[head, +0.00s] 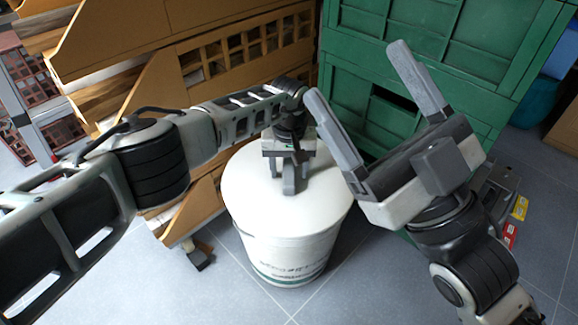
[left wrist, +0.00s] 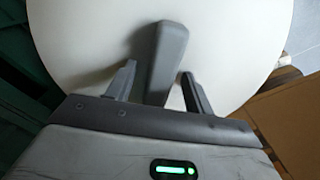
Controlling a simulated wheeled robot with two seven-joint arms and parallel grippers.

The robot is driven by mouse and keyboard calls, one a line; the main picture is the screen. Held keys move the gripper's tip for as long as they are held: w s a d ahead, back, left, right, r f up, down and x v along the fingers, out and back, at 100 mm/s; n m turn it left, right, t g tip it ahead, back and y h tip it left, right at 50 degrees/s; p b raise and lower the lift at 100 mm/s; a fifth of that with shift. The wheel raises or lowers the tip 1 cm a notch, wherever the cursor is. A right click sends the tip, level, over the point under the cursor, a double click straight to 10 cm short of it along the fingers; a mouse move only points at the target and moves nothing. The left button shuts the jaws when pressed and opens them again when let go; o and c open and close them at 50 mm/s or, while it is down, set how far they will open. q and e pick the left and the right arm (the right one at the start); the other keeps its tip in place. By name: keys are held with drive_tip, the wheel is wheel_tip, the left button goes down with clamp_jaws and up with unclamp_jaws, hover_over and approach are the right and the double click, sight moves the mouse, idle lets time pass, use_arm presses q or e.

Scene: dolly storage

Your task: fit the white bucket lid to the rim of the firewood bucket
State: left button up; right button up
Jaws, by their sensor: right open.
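The round white lid (head: 252,187) lies over the top of the white firewood bucket (head: 290,255), which stands on the floor. I cannot tell whether the lid is fully seated on the rim. A grey handle (left wrist: 168,55) stands up from the lid. My left gripper (head: 290,170) is over the lid, and its two fingers (left wrist: 158,82) flank the handle; a gap shows on the left side, and I cannot tell whether they grip it. The lid fills much of the left wrist view. My right gripper (head: 348,68) is open and empty, above and right of the bucket, hiding part of the background.
Brown wooden crates (head: 120,40) stand behind and left of the bucket. Green crates (head: 410,20) stand close behind it on the right. A grey and red rack (head: 35,110) is at the far left. Tiled floor in front is free.

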sight(289, 167)
use_arm(q)
drive_tip(key=shift+r, duration=0.1)
wheel_tip(289, 167, up, 6)
drive_tip(key=p, duration=0.3)
drive_tip(key=shift+r, duration=0.25)
wheel_tip(289, 167, up, 9)
drive_tip(key=p, duration=0.3)
use_arm(e)
wheel_tip(289, 167, down, 11)
drive_tip(key=m+g+h, duration=0.4)
drive_tip(key=m+h, duration=0.3)
drive_tip(key=m, duration=0.4)
drive_tip(key=shift+s+a+h, duration=0.3)
drive_tip(key=shift+a, duration=0.1)
use_arm(q)
drive_tip(key=shift+r+p, duration=0.15)
drive_tip(key=shift+p, duration=0.15)
use_arm(e)
drive_tip(key=shift+r, duration=0.1)
